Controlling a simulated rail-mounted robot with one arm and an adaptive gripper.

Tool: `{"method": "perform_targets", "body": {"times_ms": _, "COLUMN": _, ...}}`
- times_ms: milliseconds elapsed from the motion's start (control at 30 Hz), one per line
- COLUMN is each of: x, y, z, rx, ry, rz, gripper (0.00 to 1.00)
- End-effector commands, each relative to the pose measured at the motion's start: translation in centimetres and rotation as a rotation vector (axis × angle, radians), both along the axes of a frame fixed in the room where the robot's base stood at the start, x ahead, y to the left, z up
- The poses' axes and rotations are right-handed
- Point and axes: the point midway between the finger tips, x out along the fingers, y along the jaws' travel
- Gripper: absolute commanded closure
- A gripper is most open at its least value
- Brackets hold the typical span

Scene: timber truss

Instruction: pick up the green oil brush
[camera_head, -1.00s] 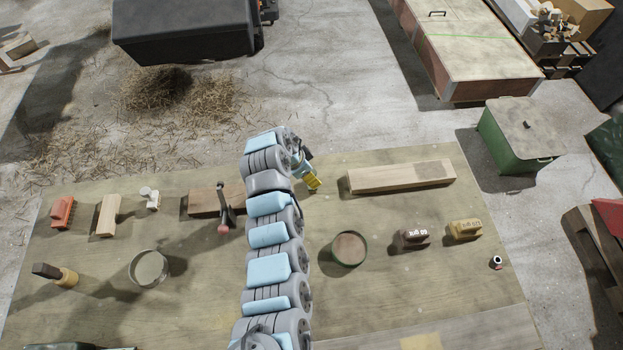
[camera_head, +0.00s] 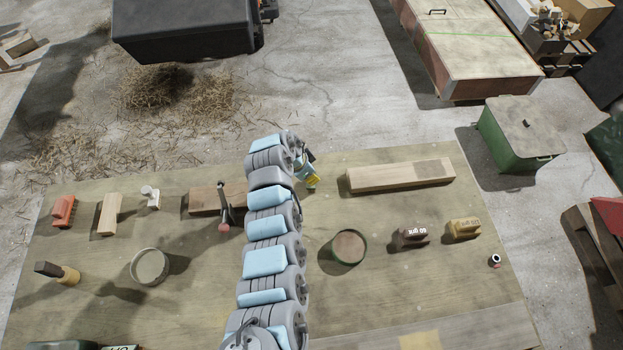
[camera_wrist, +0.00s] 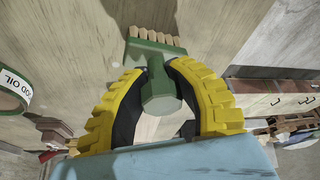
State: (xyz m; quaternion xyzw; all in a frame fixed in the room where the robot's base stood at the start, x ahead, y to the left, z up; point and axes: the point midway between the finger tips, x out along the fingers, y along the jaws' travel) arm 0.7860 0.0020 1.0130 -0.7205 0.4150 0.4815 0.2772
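The green oil brush (camera_wrist: 156,80) shows in the wrist view with its green handle end toward the camera and its pale bristles (camera_wrist: 155,34) away from it. In the wrist view the two yellow, black-padded fingers of my gripper (camera_wrist: 157,68) curve in around the handle, with tips close against its neck. It looks shut on the handle. In the head view my gripper (camera_head: 312,181) is partly visible past my arm, over the table's far part. The brush is not clearly visible there. Whether the bristles touch the table is unclear.
A round tin (camera_head: 349,247) stands right of my arm, and another (camera_head: 150,267) stands left. A timber beam (camera_head: 400,176) lies right of my gripper. Two grit-marked blocks (camera_head: 410,235) (camera_head: 463,229) are farther right. A hammer-like tool (camera_head: 224,207) stands close left of my arm.

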Motion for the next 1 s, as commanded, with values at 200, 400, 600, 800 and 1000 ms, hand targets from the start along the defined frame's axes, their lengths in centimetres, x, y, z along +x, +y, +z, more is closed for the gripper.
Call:
{"method": "perform_targets", "body": {"times_ms": 200, "x": 0.0, "y": 0.0, "z": 0.0, "rx": 0.000, "ry": 0.000, "rz": 0.000, "gripper": 1.00}}
{"method": "perform_targets", "body": {"times_ms": 400, "x": 0.0, "y": 0.0, "z": 0.0, "rx": 0.000, "ry": 0.000, "rz": 0.000, "gripper": 1.00}}
{"method": "perform_targets", "body": {"times_ms": 600, "x": 0.1, "y": 0.0, "z": 0.6, "rx": 0.000, "ry": -0.002, "rz": -0.001, "gripper": 1.00}}
{"method": "perform_targets", "body": {"times_ms": 800, "x": 0.2, "y": -0.1, "z": 2.4, "rx": -0.001, "ry": -0.005, "rz": -0.002, "gripper": 1.00}}
{"method": "perform_targets", "body": {"times_ms": 1000, "x": -0.5, "y": 0.5, "z": 4.2, "rx": 0.001, "ry": -0.005, "rz": 0.000, "gripper": 1.00}}
